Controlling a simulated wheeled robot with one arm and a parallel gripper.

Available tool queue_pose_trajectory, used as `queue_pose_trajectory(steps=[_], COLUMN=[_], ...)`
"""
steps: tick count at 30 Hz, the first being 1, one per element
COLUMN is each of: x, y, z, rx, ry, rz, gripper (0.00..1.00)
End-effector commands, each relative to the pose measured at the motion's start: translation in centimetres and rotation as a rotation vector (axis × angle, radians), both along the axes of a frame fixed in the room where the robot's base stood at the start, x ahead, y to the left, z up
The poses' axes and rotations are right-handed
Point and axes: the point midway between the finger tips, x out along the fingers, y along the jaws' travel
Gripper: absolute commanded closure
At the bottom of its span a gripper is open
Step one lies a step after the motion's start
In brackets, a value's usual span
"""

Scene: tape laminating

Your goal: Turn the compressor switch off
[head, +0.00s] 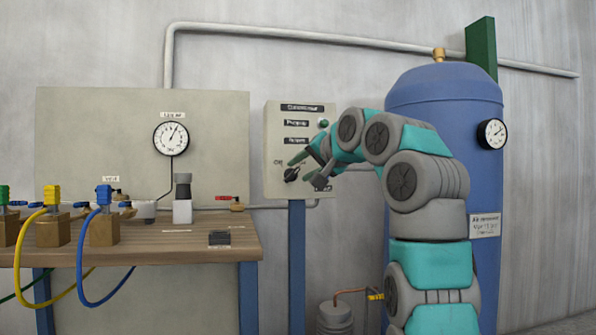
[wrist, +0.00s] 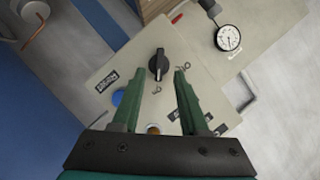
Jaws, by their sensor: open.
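The compressor control panel (head: 285,125) is a pale upright box on a blue post, with several dark labels. Its black rotary switch (head: 291,174) sits low on the panel, and it also shows in the wrist view (wrist: 158,65). My gripper (head: 308,170) is at the lower part of the panel, close to the switch. In the wrist view my gripper (wrist: 157,78) has two green fingers spread apart, with the switch showing just beyond and between the tips. The fingers do not appear to touch it. Small lettering beside the switch is too blurred to read.
A blue tank (head: 430,90) with a gauge (head: 491,134) stands right of the panel, behind my arm. A wooden bench (head: 140,240) with valves and hoses is on the left. A blue button (wrist: 118,97) and an amber one (wrist: 153,129) lie near my fingers.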

Motion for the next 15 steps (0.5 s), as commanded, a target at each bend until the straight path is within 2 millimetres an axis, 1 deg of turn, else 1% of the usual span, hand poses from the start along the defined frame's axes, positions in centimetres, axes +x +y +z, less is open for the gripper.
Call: queue_pose_trajectory(steps=[1,3,6,14,15], x=[0.7,1.6,2.2,2.4,2.4], y=[0.4,0.8,1.2,1.4,1.4], z=[-0.2,-0.5,-0.8,-0.9,-0.9], rx=[0.0,0.0,-0.001,0.0,0.0], ry=[0.003,0.006,0.005,0.002,0.002], rz=[0.0,-0.001,-0.001,-0.002,-0.002], gripper=[0.56,0.56,0.56,0.56,0.6])
